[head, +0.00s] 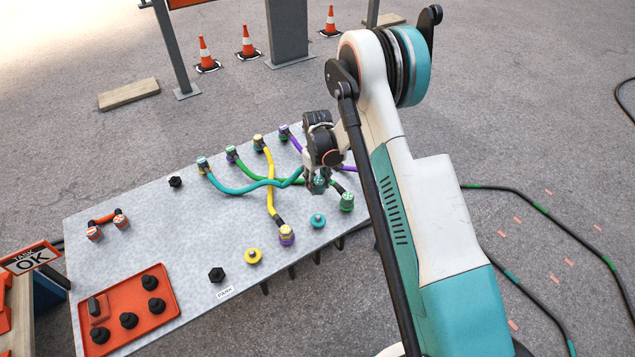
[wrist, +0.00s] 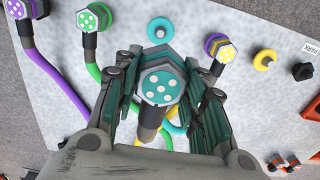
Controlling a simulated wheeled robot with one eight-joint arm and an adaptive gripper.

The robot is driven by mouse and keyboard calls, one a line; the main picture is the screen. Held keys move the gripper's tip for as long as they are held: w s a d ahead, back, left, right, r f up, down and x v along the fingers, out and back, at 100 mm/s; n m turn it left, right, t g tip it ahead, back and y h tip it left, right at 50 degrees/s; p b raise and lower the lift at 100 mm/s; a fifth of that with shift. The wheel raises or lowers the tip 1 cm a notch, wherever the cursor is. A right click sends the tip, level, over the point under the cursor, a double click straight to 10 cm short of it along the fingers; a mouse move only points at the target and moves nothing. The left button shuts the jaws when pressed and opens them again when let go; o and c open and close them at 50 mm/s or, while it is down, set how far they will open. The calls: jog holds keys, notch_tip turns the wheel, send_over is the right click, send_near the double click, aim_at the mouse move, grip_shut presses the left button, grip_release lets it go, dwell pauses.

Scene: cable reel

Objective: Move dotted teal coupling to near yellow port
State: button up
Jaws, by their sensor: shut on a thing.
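My gripper (head: 316,176) is shut on the dotted teal coupling (wrist: 160,87), whose teal face with pale dots points up at the wrist camera. It also shows low in the jaws in the head view (head: 319,186). It looks held above the board, with the teal cable (head: 243,190) trailing left from it. The yellow port (head: 253,256) is a bare yellow disc with a small knob, to the front left of my gripper. It shows at upper right in the wrist view (wrist: 265,60). A bare teal port (head: 318,220) is closer to the gripper.
A green dotted coupling (head: 347,201) is right of the gripper. Green and yellow cables cross the teal one. Black posts (head: 217,274) and a red tray (head: 128,312) are further left.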

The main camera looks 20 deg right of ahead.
notch_tip(320, 180, down, 5)
jog(key=b, duration=0.3)
jog(key=shift+f+b, duration=0.15)
jog(key=shift+b, duration=0.15)
jog(key=s+a+b, duration=0.1)
jog(key=s+a, duration=0.3)
jog(key=a, duration=0.9)
jog(key=shift+s+a+f, duration=0.15)
jog(key=shift+s+f, duration=0.05)
jog(key=shift+f, duration=0.15)
jog(key=shift+a, duration=0.1)
jog(key=s+a, duration=0.4)
jog(key=a, duration=0.9)
jog(key=shift+s+f, duration=0.15)
jog(key=shift+f, duration=0.2)
dwell(0.3)
jog(key=shift+f, duration=3.5)
